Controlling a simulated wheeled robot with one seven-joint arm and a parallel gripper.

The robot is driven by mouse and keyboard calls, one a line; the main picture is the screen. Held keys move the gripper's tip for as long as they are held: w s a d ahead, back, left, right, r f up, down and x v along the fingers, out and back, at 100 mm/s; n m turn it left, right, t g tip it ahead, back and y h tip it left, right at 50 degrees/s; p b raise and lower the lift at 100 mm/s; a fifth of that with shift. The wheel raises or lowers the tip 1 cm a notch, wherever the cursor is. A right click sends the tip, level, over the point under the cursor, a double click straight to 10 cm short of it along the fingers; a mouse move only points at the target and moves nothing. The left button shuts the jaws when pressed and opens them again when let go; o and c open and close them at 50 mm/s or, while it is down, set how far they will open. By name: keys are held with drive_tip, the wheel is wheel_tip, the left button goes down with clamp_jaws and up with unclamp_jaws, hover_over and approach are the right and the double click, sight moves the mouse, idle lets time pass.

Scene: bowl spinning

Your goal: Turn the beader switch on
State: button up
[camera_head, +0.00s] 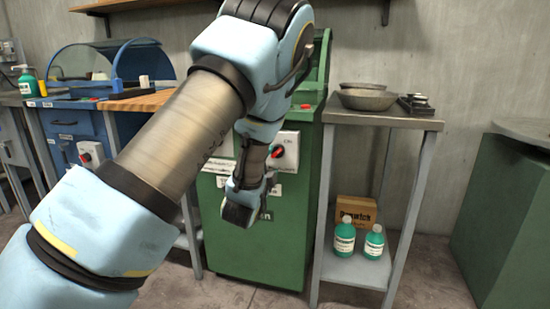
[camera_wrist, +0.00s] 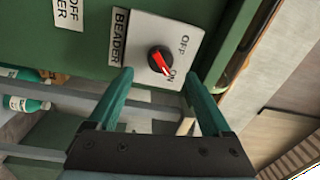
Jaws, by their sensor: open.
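The beader switch is a black round knob with a red pointer (camera_wrist: 160,62) on a light grey plate, beside a BEADER label (camera_wrist: 119,36), on the green machine (camera_head: 260,240). The pointer slants toward the ON mark and away from OFF. The switch also shows in the head view (camera_head: 278,152), its red pointer toward the upper right. My gripper (camera_wrist: 159,76) is open and empty, its two teal fingers apart with the knob showing between their tips. I cannot tell whether the fingers touch the plate. In the head view my gripper (camera_head: 239,212) hangs below and left of the switch.
A grey metal table (camera_head: 425,124) with metal bowls (camera_head: 368,100) stands to the right. Its lower shelf holds green bottles (camera_head: 344,240) and a cardboard box (camera_head: 356,210). A blue machine (camera_head: 75,125) with another red switch (camera_head: 85,157) is at the left.

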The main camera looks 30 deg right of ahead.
drive_tip(key=v, duration=0.5)
drive_tip(key=shift+w, duration=0.1)
idle(0.3)
drive_tip(key=w+a+f+n+g+y, duration=0.25)
drive_tip(key=a+n+y, duration=0.3)
drive_tip(key=a, duration=0.45)
drive_tip(key=w+a+f+n+g+y, duration=0.1)
drive_tip(key=w+a+f+n+y, duration=0.2)
drive_tip(key=a+n, duration=0.5)
drive_tip(key=s+a+r+n+g+y, duration=0.15)
drive_tip(key=s+a+n+g, duration=0.3)
drive_tip(key=s+a, duration=0.5)
drive_tip(key=s+a+r+n+g+y, duration=0.1)
drive_tip(key=s+a+n+g+y, duration=0.25)
drive_tip(key=s+a+n, duration=0.4)
wheel_tip(320, 180, up, 25)
drive_tip(key=a+m+p, duration=0.2)
drive_tip(key=p, duration=2.3)
drive_tip(key=shift+a+g+h, duration=0.2)
drive_tip(key=shift+g+h, duration=0.15)
drive_tip(key=shift+h, duration=0.1)
